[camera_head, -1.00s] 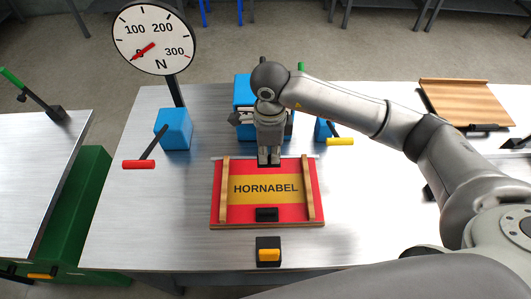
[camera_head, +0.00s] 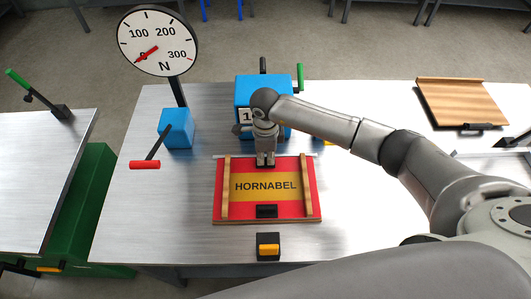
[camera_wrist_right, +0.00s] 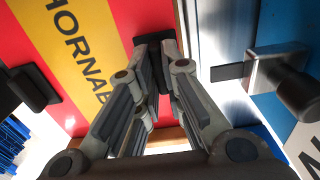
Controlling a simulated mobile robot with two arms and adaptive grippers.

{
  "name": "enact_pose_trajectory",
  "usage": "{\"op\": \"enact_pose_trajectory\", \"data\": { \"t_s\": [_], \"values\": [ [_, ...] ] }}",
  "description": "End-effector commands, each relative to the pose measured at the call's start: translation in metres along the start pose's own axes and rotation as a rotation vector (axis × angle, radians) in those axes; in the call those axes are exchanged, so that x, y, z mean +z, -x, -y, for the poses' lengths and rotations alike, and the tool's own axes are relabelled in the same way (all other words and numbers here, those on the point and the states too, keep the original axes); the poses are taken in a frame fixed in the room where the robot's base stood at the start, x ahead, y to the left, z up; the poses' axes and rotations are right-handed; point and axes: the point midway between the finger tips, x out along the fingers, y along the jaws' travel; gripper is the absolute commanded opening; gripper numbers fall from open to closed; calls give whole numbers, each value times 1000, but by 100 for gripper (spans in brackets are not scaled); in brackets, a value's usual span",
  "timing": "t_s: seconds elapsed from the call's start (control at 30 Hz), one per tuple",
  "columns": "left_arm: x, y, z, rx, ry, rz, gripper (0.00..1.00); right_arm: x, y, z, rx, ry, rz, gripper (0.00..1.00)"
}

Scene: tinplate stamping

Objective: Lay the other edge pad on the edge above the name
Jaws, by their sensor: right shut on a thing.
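The red sheet (camera_head: 308,200) with a yellow band and the name HORNABEL (camera_head: 265,186) lies on the metal table. One black edge pad (camera_head: 267,211) lies on its edge below the name. It also shows at the left of the right wrist view (camera_wrist_right: 36,88). My right gripper (camera_head: 265,162) is over the edge above the name, shut on the other black edge pad (camera_wrist_right: 148,48), which shows between the fingertips in the right wrist view. The pad is at the sheet's edge; whether it touches is unclear. My left gripper is not in view.
Wooden bars (camera_head: 225,187) (camera_head: 307,187) lie along the sheet's sides. A blue box (camera_head: 282,92) stands close behind my right gripper. A smaller blue block (camera_head: 174,128) with a red-handled lever and a dial gauge (camera_head: 157,42) stand left. A black-and-yellow piece (camera_head: 268,247) is in front.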

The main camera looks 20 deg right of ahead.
Motion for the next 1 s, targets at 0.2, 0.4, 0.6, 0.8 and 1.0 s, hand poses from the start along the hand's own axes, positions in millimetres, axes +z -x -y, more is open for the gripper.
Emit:
{"op": "enact_pose_trajectory", "data": {
  "t_s": [0.2, 0.4, 0.6, 0.8, 1.0],
  "values": [
    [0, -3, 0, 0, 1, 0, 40, 0, -2, 0, 0, 0, 0, 0],
    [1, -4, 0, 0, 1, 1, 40, 0, -3, 0, 0, 0, 0, 23],
    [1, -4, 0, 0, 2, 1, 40, 0, -3, 0, 0, 0, 0, 31],
    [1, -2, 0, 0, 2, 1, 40, 0, -1, 0, 0, 0, 1, 31],
    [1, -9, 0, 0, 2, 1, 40, 1, 16, 1, -4, 2, 3, 31]
  ]
}}
